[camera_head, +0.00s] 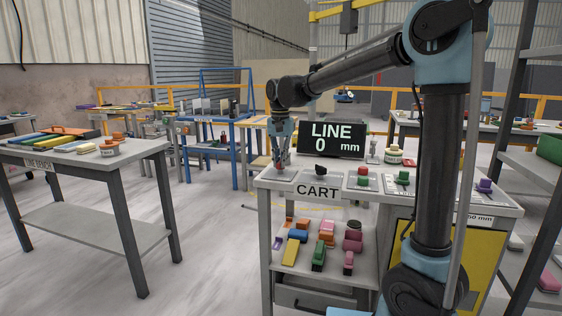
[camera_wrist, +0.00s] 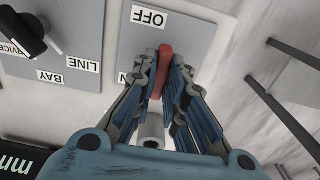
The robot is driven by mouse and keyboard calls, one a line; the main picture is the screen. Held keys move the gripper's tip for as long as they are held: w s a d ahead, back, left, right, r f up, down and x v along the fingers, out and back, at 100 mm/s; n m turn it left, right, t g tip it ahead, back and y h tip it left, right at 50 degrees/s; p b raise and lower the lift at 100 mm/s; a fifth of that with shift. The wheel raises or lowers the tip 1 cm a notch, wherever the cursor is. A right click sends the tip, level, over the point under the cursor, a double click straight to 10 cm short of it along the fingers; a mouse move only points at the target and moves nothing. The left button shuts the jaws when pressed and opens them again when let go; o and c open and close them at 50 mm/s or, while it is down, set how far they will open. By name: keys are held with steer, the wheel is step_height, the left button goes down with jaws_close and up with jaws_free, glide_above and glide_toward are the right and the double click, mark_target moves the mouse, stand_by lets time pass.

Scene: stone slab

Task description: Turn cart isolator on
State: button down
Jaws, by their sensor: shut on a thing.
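The cart isolator's red handle (camera_wrist: 164,62) stands on a grey plate (camera_wrist: 200,28) in the wrist view. An OFF label (camera_wrist: 148,17) lies just beyond the handle's far end. A second label (camera_wrist: 122,78), with only an N showing, is at its left, partly hidden by a finger. My gripper (camera_wrist: 163,70) is shut on the handle, one finger on each side. The handle's far end points roughly toward OFF. In the head view my gripper (camera_head: 280,158) reaches down to the left end of the cart's top (camera_head: 335,176).
A black selector knob (camera_wrist: 28,34) with LINE, BAY and SERVICE labels sits left of the isolator. The LINE 0 mm display (camera_head: 331,139) stands behind it. Red (camera_head: 363,172) and green (camera_head: 403,177) controls are farther right. The line bench (camera_head: 60,158) stands apart at left.

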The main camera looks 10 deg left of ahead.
steer(key=shift+w, duration=0.1)
stand_by(0.4)
steer(key=c, duration=1.6)
jaws_free()
steer(key=shift+c, duration=0.2)
step_height(320, 180, up, 12)
